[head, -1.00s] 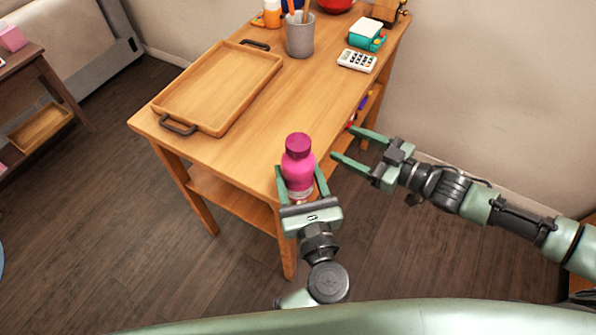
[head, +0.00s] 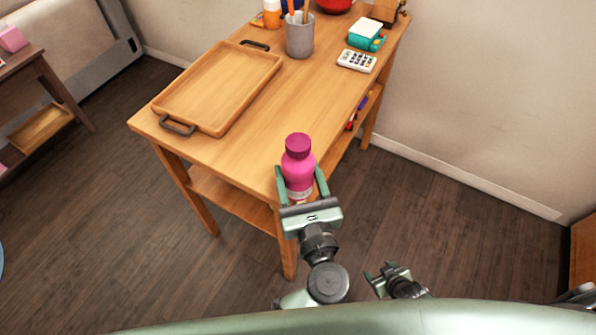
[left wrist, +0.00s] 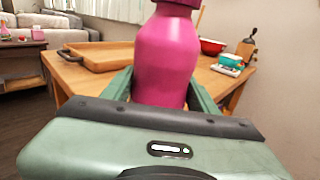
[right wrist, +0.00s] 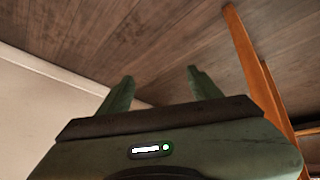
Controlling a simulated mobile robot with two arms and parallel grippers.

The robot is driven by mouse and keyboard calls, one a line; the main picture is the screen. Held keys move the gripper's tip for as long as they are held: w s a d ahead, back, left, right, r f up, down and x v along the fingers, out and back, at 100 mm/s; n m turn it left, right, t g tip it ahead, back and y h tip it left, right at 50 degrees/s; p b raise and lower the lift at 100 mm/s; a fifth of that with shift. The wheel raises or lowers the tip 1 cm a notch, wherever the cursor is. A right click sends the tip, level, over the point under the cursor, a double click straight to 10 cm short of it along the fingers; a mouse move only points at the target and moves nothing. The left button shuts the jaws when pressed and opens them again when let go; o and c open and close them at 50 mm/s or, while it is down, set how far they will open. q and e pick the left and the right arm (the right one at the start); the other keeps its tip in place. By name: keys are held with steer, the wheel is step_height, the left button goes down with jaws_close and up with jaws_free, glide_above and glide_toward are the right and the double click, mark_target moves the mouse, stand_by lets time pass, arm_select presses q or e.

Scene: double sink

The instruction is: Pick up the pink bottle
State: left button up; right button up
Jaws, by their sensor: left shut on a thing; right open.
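The pink bottle (head: 299,160), with a darker magenta cap, is upright at the near corner of the wooden table (head: 255,130). My left gripper (head: 301,180) is shut on its lower body, one finger on each side. The bottle (left wrist: 167,55) fills the middle of the left wrist view between the fingers. The frames do not clearly show whether its base touches the table. My right gripper (head: 380,272) is low, right of the table and away from the bottle. It is open and empty, facing floor and wall in the right wrist view (right wrist: 160,78).
A wooden tray (head: 226,82) with dark handles lies on the table's left part. A grey cup (head: 300,38), a calculator (head: 357,61), a teal box (head: 367,34) and a red bowl (head: 335,4) stand toward the back. The tabletop between tray and calculator is clear.

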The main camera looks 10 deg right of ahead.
mark_target(300, 158)
steer(key=s+a+f+g, duration=0.2)
steer(key=s+f, duration=0.1)
steer(key=s, duration=0.5)
steer(key=s+a+f+m+g, duration=0.1)
steer(key=s+a+f+g, duration=0.15)
steer(key=s, duration=0.65)
steer(key=s+a+f+g, duration=0.1)
steer(key=s+a+f, duration=0.15)
steer(key=s, duration=0.55)
arm_select(q)
steer(key=shift+r, duration=0.35)
step_height(300, 158, up, 8)
steer(key=p, duration=0.5)
steer(key=shift+f+p, duration=0.25)
steer(key=shift+p, duration=0.1)
steer(key=shift+f, duration=0.1)
arm_select(e)
steer(key=r, duration=0.4)
steer(key=shift+s+d+r, duration=0.1)
steer(key=shift+d+r, duration=0.2)
steer(key=shift+d, duration=0.05)
